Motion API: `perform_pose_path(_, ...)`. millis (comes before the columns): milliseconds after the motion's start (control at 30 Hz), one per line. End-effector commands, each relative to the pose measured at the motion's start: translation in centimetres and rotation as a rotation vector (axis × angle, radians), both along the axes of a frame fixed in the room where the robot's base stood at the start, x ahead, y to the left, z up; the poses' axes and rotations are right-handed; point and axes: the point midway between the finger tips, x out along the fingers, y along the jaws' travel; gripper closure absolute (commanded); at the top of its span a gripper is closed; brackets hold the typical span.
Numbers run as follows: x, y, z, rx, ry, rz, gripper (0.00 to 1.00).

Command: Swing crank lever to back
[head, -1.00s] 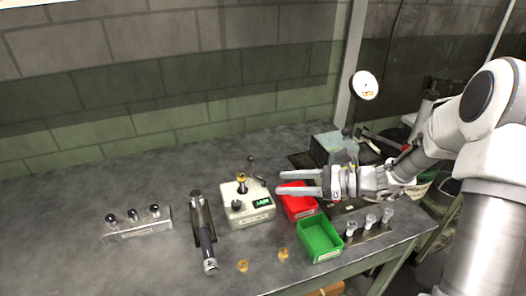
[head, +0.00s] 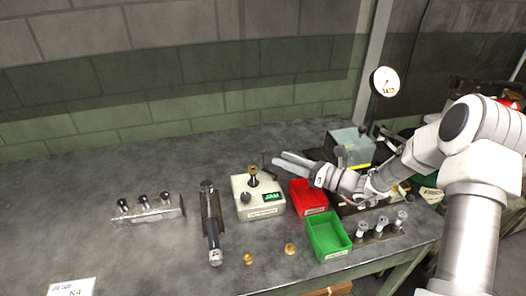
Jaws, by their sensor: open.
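The bolt former appears to be the beige box (head: 258,201) with a small green display, in the middle of the bench. A thin dark lever (head: 264,161) stands up at its back right side; I take it for the crank lever. A brass-coloured piece (head: 253,171) sits on top of the box, beside a dark knob (head: 245,194). My gripper (head: 279,160) is open, with its fingers pointing left just right of the lever's upper end. The fingers look close together from this angle. I cannot tell whether they touch the lever.
A red bin (head: 309,198) and a green bin (head: 328,237) stand right of the box. A dark cylindrical tool (head: 212,225) lies to its left. A rack (head: 152,214) with black-topped pieces is farther left. Two brass pieces (head: 248,258) lie in front. The bench behind is clear.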

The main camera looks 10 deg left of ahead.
Motion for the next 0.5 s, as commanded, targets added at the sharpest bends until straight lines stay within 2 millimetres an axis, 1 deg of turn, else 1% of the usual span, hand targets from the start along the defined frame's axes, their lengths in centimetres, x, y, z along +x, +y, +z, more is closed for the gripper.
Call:
perform_pose_path(33,0.3,1.2,0.0,0.001,-0.001,0.004,0.42)
perform_pose_path(200,1.4,4.4,0.0,0.001,0.000,0.004,0.42)
perform_pose_path(300,2.0,5.8,0.0,0.001,-0.001,0.003,0.42)
perform_pose_path(400,2.3,6.8,0.0,0.000,-0.001,0.002,0.42)
perform_pose_path(500,2.6,7.3,0.0,0.000,-0.001,0.000,0.42)
